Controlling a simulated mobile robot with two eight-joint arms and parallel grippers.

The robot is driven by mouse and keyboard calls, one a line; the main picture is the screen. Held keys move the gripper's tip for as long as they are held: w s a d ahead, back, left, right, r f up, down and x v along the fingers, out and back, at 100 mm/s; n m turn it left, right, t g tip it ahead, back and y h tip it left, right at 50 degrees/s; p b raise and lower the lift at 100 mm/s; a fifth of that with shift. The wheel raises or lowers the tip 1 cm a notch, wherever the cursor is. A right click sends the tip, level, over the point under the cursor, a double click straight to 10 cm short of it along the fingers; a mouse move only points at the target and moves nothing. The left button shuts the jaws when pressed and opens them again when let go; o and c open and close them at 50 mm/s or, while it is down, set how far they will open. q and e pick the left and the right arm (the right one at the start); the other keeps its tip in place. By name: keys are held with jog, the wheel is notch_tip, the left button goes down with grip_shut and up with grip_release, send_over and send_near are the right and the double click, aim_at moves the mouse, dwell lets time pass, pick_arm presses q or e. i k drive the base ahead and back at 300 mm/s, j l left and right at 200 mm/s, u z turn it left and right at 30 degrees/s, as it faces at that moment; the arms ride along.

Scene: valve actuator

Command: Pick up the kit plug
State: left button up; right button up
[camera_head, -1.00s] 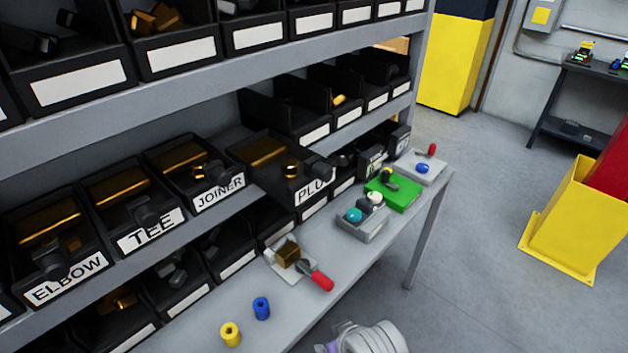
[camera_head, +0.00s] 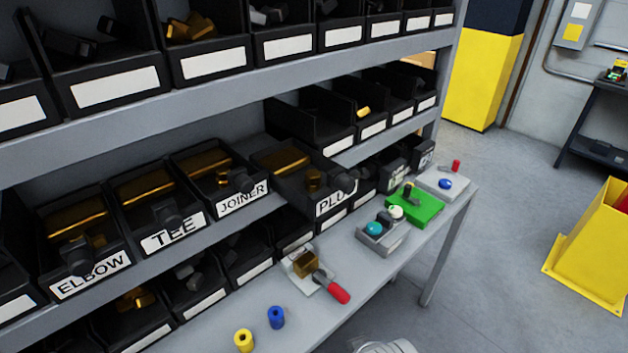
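A black bin labelled "PLU", its last letter hidden, is the plug bin (camera_head: 330,205) on the middle shelf, right of the joiner bin. It juts out past its neighbours. A small brass piece (camera_head: 312,180) sits inside it, and a dark rounded piece (camera_head: 345,180) is at its front right edge. A larger brass block (camera_head: 283,161) lies at its back. I cannot tell which of these is the kit plug. Neither gripper is in view. Only a white rounded part, likely of my own arm, shows at the bottom edge.
The joiner (camera_head: 243,197), tee (camera_head: 172,235) and elbow (camera_head: 90,273) bins stand to the left. On the lower bench are a red-handled fixture (camera_head: 338,291), a blue cylinder (camera_head: 276,317), a yellow cylinder (camera_head: 243,340), a grey tray (camera_head: 388,246) and a green block (camera_head: 424,208).

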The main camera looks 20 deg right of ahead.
aim_at(313, 178)
jog(key=l+u, duration=0.25)
jog(key=l, duration=0.4)
jog(key=l+u, duration=0.2)
jog(key=l, duration=0.5)
jog(key=k+l+u, duration=0.1)
jog(key=l+u, duration=0.15)
jog(key=l, duration=0.4)
jog(key=i+j, duration=0.1)
jog(key=j, duration=0.2)
jog(key=i+j, duration=0.15)
jog(key=j, duration=0.2)
